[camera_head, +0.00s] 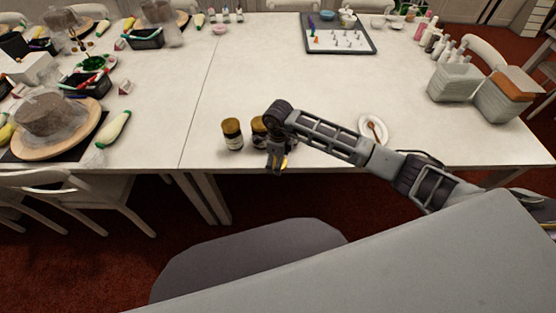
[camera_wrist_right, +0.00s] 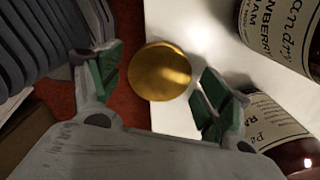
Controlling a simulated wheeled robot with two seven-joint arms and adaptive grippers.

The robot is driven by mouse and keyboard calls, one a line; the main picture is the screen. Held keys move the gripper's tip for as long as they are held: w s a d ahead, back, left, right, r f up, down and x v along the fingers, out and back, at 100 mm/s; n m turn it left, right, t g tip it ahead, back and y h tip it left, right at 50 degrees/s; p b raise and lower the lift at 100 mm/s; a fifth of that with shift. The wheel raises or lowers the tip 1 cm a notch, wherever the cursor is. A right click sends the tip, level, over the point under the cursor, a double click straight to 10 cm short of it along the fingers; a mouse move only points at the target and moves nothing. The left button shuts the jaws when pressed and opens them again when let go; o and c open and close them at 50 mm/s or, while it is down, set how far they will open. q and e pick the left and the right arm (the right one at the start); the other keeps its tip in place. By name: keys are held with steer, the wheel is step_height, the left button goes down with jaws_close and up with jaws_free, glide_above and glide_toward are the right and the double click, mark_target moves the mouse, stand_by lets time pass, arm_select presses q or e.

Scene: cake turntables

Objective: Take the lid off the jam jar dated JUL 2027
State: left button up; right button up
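My right gripper (camera_head: 278,166) is at the table's front edge, fingers pointing down. In the right wrist view its green-padded fingers (camera_wrist_right: 155,85) stand apart. A round gold lid (camera_wrist_right: 160,71) shows between them, with a gap on the left; I cannot tell whether a jar is under it. Two jars with cream labels, an upper jar (camera_wrist_right: 285,35) and a lower jar (camera_wrist_right: 275,125), show at right; the upper label partly reads "NBERRY JAM". In the head view a gold-lidded jar (camera_head: 232,135) stands left of a second jar (camera_head: 259,130), partly hidden by my arm. My left gripper is out of view.
A white plate (camera_head: 366,128) with a brown-tipped spoon lies behind my right forearm. White containers (camera_head: 455,83) stand at the right, and a dark tray (camera_head: 367,47) at the back. Cake stands crowd the left table. The table left of the jars is clear.

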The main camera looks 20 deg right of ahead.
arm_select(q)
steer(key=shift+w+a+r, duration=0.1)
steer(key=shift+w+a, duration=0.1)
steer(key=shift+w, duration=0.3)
arm_select(e)
steer(key=shift+r, duration=0.1)
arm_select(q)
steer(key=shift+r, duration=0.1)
arm_select(e)
steer(key=shift+r, duration=0.1)
step_height(320, 180, up, 6)
steer(key=shift+r, duration=0.2)
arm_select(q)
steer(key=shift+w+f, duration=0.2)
arm_select(e)
step_height(320, 180, up, 6)
steer(key=shift+f, duration=0.25)
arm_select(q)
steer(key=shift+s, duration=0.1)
